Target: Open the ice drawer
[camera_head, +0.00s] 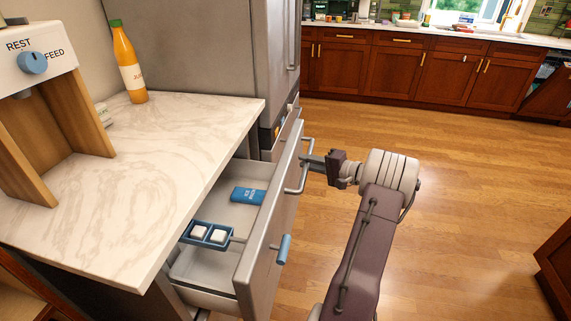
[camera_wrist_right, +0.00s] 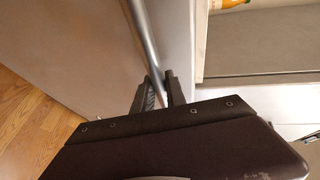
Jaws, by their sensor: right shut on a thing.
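The ice drawer (camera_head: 268,235) stands pulled out from under the marble counter in the head view. Inside it I see a blue packet (camera_head: 248,195) with white lettering and a blue tray (camera_head: 207,234) holding two white cubes. A metal bar handle (camera_head: 300,178) is on the drawer front. My right gripper (camera_head: 306,162) is at this handle, shut on it. In the right wrist view the gripper's fingers (camera_wrist_right: 161,88) show at the handle bar (camera_wrist_right: 140,40), with the drawer front beside it. My left gripper is not in view.
A marble counter (camera_head: 150,160) carries an orange juice bottle (camera_head: 128,62) and a dispenser (camera_head: 40,70) with a blue knob. A blue cylindrical grip (camera_head: 284,248) sticks out from the drawer front. A grey fridge (camera_head: 220,50) stands behind. Wooden floor (camera_head: 460,200) is clear on the right.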

